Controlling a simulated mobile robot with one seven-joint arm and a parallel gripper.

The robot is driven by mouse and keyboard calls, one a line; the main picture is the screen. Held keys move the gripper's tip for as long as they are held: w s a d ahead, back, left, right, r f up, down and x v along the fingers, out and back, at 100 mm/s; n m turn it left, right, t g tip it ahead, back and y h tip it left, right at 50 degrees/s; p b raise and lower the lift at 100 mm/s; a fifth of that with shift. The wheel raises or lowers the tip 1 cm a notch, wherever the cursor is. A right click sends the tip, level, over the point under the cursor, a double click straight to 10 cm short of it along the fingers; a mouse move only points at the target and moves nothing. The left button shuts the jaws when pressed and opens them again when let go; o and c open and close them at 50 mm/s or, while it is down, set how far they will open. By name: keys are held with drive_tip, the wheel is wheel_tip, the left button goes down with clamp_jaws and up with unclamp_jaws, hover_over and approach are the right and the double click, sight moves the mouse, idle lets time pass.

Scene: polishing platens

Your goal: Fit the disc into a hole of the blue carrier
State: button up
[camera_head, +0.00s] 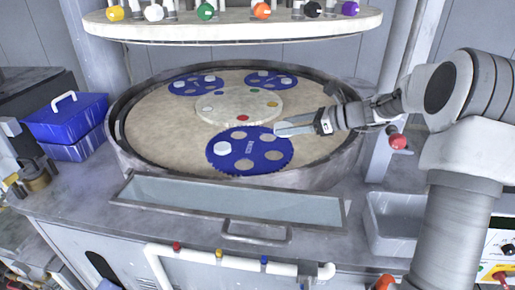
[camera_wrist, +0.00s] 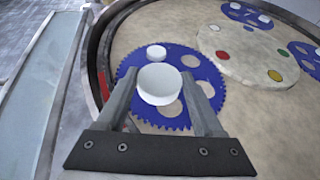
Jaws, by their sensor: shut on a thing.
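The near blue carrier (camera_head: 249,146) is a toothed disc lying on the tan platen, with several round holes. One white disc (camera_head: 222,148) sits at its left hole; it also shows in the wrist view (camera_wrist: 156,51). My gripper (camera_head: 279,130) reaches in from the right, over the carrier's right edge. In the wrist view, my gripper (camera_wrist: 160,76) is shut on a white disc (camera_wrist: 160,88), held between the two fingers above the blue carrier (camera_wrist: 175,118). Open holes show right of the held disc. The held disc hides part of the carrier, and its height above it is unclear.
Two more blue carriers (camera_head: 195,83) (camera_head: 271,78) with white discs lie farther back. A pale round hub (camera_head: 239,104) with coloured dots is in the middle. A raised metal rim (camera_head: 122,141) surrounds the platen. A pale upper plate (camera_head: 235,25) hangs above. Blue boxes (camera_head: 66,125) stand left.

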drive_tip(key=a+f+n+g, duration=0.1)
drive_tip(key=a+f, duration=0.1)
drive_tip(key=a, duration=0.1)
drive_tip(key=a+f+g, duration=0.1)
drive_tip(key=a+f, duration=0.2)
drive_tip(key=a, duration=0.1)
drive_tip(key=a+f+n+g+p, duration=0.1)
drive_tip(key=a+f, duration=0.1)
drive_tip(key=a, duration=0.2)
drive_tip(key=shift+w+a+f+n+y, duration=0.1)
drive_tip(key=shift+w+f+n+y, duration=0.1)
drive_tip(key=shift+n+y, duration=0.15)
wheel_tip(320, 180, down, 4)
drive_tip(key=shift+r, duration=0.1)
